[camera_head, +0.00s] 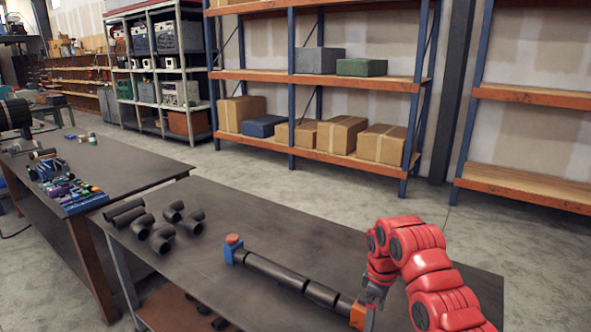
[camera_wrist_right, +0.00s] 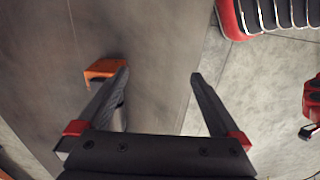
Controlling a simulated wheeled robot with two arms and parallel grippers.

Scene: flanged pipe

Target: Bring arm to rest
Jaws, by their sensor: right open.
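My red right arm comes in from the right in the head view, and its gripper (camera_head: 372,305) hangs at the right end of a black pipe (camera_head: 278,273) on the dark table. A blue piece (camera_head: 235,250) with a red knob is at the pipe's left end, and an orange piece (camera_head: 358,315) is at its right end. In the right wrist view the right gripper (camera_wrist_right: 160,85) has its two fingers wide apart with nothing between the tips. The orange piece (camera_wrist_right: 104,69) shows just beyond the left finger; whether they touch cannot be told. My left gripper is not in view.
Several loose black pipe fittings (camera_head: 162,238) lie on the left of the table (camera_head: 330,245). Another table (camera_head: 120,165) to the left holds a blue tray of small coloured parts (camera_head: 68,188). Shelves with boxes (camera_head: 340,133) stand behind. The table's back middle is clear.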

